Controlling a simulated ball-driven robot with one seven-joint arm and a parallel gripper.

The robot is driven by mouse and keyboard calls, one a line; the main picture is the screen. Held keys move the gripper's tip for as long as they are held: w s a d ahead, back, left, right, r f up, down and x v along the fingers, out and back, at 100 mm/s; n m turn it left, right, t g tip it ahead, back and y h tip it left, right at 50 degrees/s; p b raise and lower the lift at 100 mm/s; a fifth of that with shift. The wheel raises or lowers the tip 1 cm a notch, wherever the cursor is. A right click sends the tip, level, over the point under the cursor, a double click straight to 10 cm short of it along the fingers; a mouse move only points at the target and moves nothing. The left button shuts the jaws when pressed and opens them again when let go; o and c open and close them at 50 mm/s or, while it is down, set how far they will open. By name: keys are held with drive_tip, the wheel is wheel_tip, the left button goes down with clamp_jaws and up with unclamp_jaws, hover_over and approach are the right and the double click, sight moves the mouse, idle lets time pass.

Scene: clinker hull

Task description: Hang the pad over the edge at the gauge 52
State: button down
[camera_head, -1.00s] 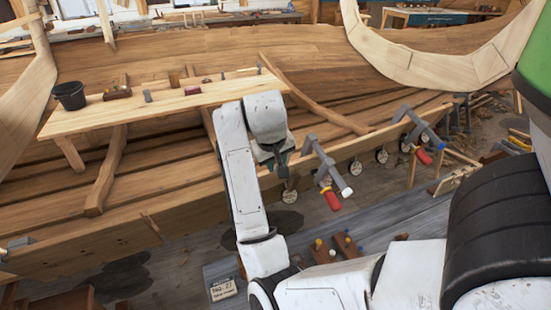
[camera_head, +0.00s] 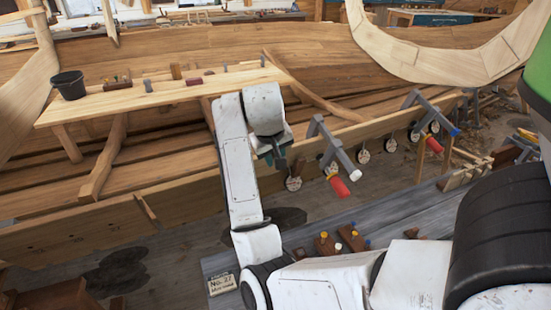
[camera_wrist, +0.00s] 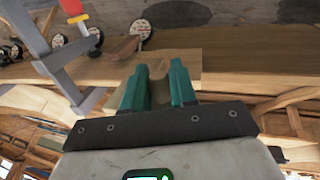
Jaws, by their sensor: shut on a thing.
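My gripper (camera_wrist: 162,86) is shut on a tan, flat piece (camera_wrist: 186,66), which appears to be the pad; the fingers hide part of it. In the head view my gripper (camera_head: 277,155) is at the hull's plank edge (camera_head: 240,183), left of a grey clamp with a red handle (camera_head: 335,155). The pad cannot be made out there. Several round white gauges hang along the edge. The nearest gauge (camera_head: 293,184) is just below and right of my gripper; a gauge in the wrist view (camera_wrist: 140,28) is beyond the fingertips. Their numbers are unreadable, so I cannot tell which is 52.
A second grey clamp (camera_head: 425,112) stands farther right on the edge. A light plank shelf (camera_head: 110,105) carries a black bucket (camera_head: 67,85) and small items. A grey bench (camera_head: 395,210) with wooden blocks lies below. The edge left of my gripper is mostly clear.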

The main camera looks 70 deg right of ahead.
wheel_tip(320, 180, down, 6)
drive_tip(key=w+d+b, duration=0.1)
drive_tip(key=b, duration=0.1)
drive_tip(key=shift+w+d+b, duration=0.25)
drive_tip(key=shift+d+b, duration=0.05)
drive_tip(key=shift+w+f, duration=0.1)
drive_tip(key=shift+f, duration=0.1)
idle(0.8)
drive_tip(key=c, duration=0.8)
unclamp_jaws()
drive_tip(key=p+v, duration=0.3)
drive_tip(key=v, duration=0.7)
drive_tip(key=shift+a+r+p, duration=0.1)
drive_tip(key=shift+r+p, duration=0.2)
drive_tip(key=shift+r, duration=0.05)
drive_tip(key=shift+f, duration=0.1)
